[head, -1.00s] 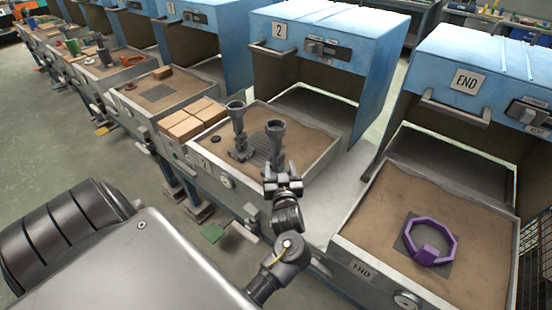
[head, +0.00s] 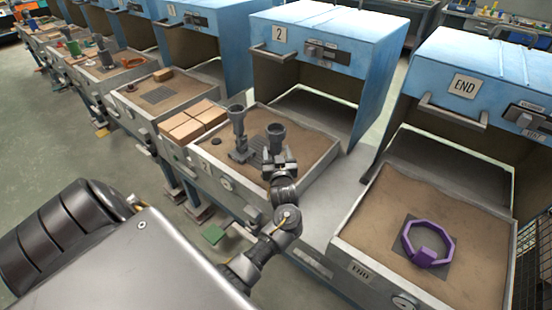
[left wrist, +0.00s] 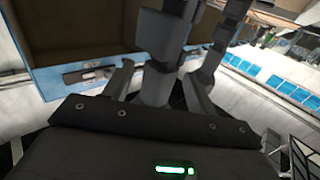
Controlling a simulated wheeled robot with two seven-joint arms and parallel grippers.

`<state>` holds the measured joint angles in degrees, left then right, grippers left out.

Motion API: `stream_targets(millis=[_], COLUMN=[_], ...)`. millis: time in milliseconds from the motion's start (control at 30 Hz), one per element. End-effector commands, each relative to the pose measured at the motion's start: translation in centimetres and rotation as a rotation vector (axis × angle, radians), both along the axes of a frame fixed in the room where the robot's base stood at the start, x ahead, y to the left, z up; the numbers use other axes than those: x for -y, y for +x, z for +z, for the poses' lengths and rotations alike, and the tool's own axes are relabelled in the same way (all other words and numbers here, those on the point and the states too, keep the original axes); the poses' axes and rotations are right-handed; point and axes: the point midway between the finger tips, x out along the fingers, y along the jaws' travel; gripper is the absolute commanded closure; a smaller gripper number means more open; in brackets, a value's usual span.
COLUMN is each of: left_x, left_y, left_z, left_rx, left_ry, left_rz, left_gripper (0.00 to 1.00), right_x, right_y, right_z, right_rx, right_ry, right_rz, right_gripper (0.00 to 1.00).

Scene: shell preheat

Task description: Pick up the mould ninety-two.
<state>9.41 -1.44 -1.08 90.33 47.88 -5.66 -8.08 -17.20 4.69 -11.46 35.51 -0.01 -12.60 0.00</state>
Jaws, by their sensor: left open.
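Two dark grey moulds with cup-shaped tops stand upright in the sand of the bay marked 2; I can read no ninety-two on either. The right mould (head: 276,136) has my left gripper (head: 277,166) at its near side, hiding its lower part. The left mould (head: 238,125) stands apart, a little to the left. In the left wrist view, a grey mould (left wrist: 156,42) rises between the open fingers of my left gripper (left wrist: 158,84), and another grey column (left wrist: 220,45) stands right of them. I cannot tell whether the fingers touch the mould. My right gripper is not in view.
The sand tray (head: 324,150) has a raised metal rim around the moulds. Tan bricks (head: 184,130) lie at its left. A purple ring-shaped piece (head: 428,243) lies in the END tray (head: 385,262) at right. Blue hoods (head: 330,35) rise behind the trays.

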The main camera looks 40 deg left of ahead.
Motion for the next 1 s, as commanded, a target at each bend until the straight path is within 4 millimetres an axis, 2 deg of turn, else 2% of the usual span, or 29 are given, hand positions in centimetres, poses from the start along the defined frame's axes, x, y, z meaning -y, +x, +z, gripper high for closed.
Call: stream_targets(millis=[167, 433, 867, 1000], left_x=[-1.33, -1.45, -1.41, -1.41], left_y=[1.3, 1.4, 1.39, 1.39], left_z=[0.08, -0.01, -0.01, -0.01], left_rx=[0.0, 0.0, 0.0, 0.0], left_ry=[0.001, 0.0, 0.0, 0.0], left_rz=[-0.001, -0.001, -0.001, -0.001], left_gripper=[0.43, 0.44, 1.0, 1.0], right_x=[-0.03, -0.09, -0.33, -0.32], right_y=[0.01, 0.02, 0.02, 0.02], right_z=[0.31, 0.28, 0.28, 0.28], right_rx=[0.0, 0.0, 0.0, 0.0], right_ry=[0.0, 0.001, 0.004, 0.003], right_rz=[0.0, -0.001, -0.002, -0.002], right_gripper=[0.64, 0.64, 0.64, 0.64])
